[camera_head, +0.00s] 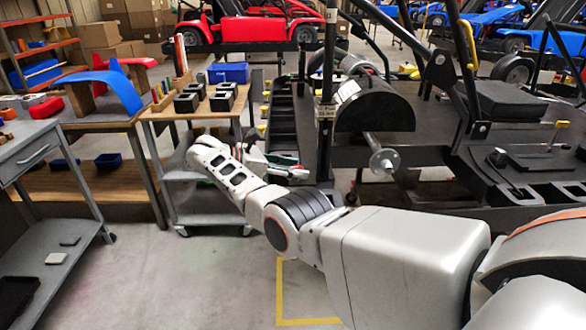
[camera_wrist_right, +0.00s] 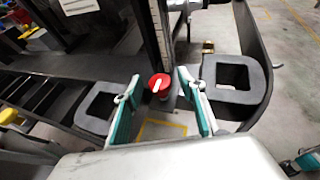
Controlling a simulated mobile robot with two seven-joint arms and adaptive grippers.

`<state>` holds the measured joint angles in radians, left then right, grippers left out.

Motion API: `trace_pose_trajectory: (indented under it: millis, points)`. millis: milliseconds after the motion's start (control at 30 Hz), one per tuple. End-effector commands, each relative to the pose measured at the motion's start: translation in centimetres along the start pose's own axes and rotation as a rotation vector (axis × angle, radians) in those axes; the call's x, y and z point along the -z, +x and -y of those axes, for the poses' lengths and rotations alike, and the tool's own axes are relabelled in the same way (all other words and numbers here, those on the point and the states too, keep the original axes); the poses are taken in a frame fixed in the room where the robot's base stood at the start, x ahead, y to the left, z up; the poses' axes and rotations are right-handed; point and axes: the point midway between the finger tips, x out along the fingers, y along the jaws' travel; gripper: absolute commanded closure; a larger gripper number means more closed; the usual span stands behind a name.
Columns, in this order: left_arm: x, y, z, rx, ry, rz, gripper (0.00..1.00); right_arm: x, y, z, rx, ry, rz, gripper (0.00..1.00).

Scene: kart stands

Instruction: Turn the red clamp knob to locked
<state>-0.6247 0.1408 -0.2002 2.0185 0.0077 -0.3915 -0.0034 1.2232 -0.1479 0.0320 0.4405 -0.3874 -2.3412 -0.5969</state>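The red clamp knob (camera_wrist_right: 160,84) shows in the right wrist view, round, with a white bar across its top. It sits by a dark upright post (camera_wrist_right: 150,35) with a pale scale-like strip. My right gripper (camera_wrist_right: 159,77) is open, its two teal-padded fingers on either side of the knob with gaps visible. I cannot tell how deep the fingertips reach. In the head view my right gripper (camera_head: 283,163) is small beside the black post (camera_head: 325,110) of the kart stand, and the knob is not clear there.
The kart stand (camera_head: 420,150) with its black frame fills the right side. A shelved trolley (camera_head: 180,175) with black bins stands behind my right forearm. A grey workbench (camera_head: 40,150) is at the left. The floor (camera_head: 170,280) in front is clear, with yellow tape.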

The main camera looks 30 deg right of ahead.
Motion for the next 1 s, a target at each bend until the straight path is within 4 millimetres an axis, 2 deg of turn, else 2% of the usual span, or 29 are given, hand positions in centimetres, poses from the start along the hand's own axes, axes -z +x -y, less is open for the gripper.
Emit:
trace_pose_trajectory:
  millis: [267,367,700,833,1000]
  points:
    - [-0.5,-0.3,-0.1,-0.003,0.000,0.009,0.64,-0.5,-0.3,-0.1,-0.003,0.002,-0.001,0.60]
    - [-0.4,-0.2,-0.1,-0.002,0.000,0.008,0.64,-1.6,-0.8,-0.1,-0.003,0.004,-0.001,0.60]
    - [-0.3,-0.1,-0.1,-0.001,-0.001,0.006,0.64,-7.3,-3.1,0.0,-0.002,0.003,-0.002,0.60]
    - [-0.3,-0.1,-0.1,-0.001,-0.001,0.006,0.64,-8.6,-3.6,0.0,-0.001,0.000,-0.001,0.60]
    - [-0.3,-0.1,-0.1,-0.001,-0.001,0.005,0.64,-9.2,-3.8,0.0,0.000,0.000,-0.001,0.60]
